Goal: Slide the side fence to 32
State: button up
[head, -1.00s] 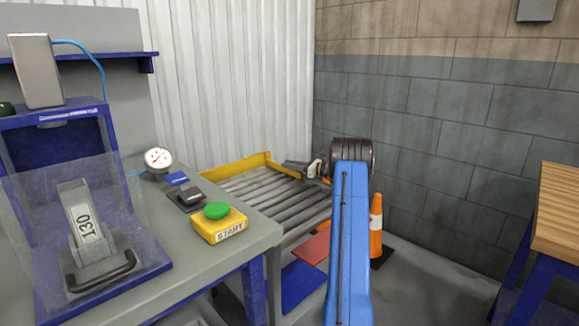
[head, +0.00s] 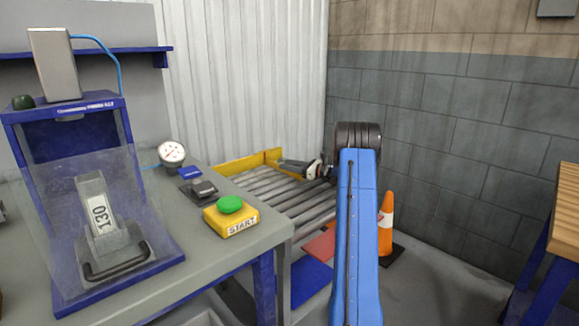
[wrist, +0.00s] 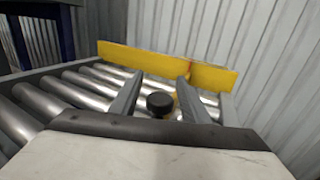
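The yellow side fence (head: 243,165) stands at the far side of the roller table (head: 292,205). In the wrist view the fence (wrist: 140,59) runs across the top, with a small red mark near its right part. A round black knob (wrist: 160,103) shows with a bit of yellow beside it. My gripper (wrist: 160,86) is open, with its two grey fingers on either side of the knob. They look apart from it. In the head view my gripper (head: 284,164) is small, over the rollers near the fence. Any scale or number for the fence cannot be read.
A bench at left holds a yellow START box (head: 231,217) with a green button, a dial gauge (head: 171,153) and a guarded press. An orange cone (head: 386,217) stands on the floor right of my arm. A wooden-topped table (head: 567,215) is at far right.

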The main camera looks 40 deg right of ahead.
jog(key=v, duration=1.7)
jog(key=shift+s, duration=0.2)
jog(key=shift+s+d, duration=0.1)
jog(key=shift+d, duration=0.05)
